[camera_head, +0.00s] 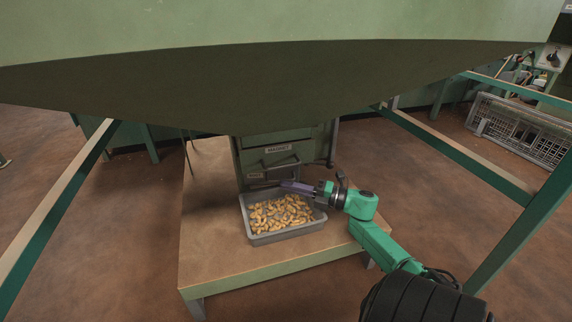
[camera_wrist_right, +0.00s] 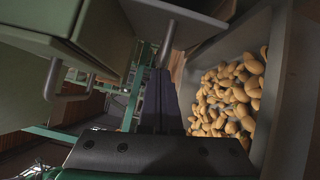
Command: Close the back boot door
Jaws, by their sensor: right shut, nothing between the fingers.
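A dark green hopper base (camera_head: 240,160) stands on the low table, with a labelled magnet drawer (camera_head: 272,157) and a bar handle (camera_head: 280,166). A small label (camera_head: 256,175) below it is too small to read. In the right wrist view a flat grey-green panel (camera_wrist_right: 178,16) sticks out with a bar handle under it; I cannot tell surely whether it is the back boot door or how far open it is. My right gripper (camera_head: 286,185) is shut and empty, in front of the base's lower part and above the tray. Its fingers also show in the right wrist view (camera_wrist_right: 158,82). My left gripper is out of view.
A grey tray (camera_head: 284,237) full of nuts (camera_head: 278,213) sits under my right gripper on the wooden table (camera_head: 210,250). The big green hopper (camera_head: 270,85) overhangs from above. Green frame legs (camera_head: 455,152) stand on both sides. A wire crate (camera_head: 520,130) lies at the right.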

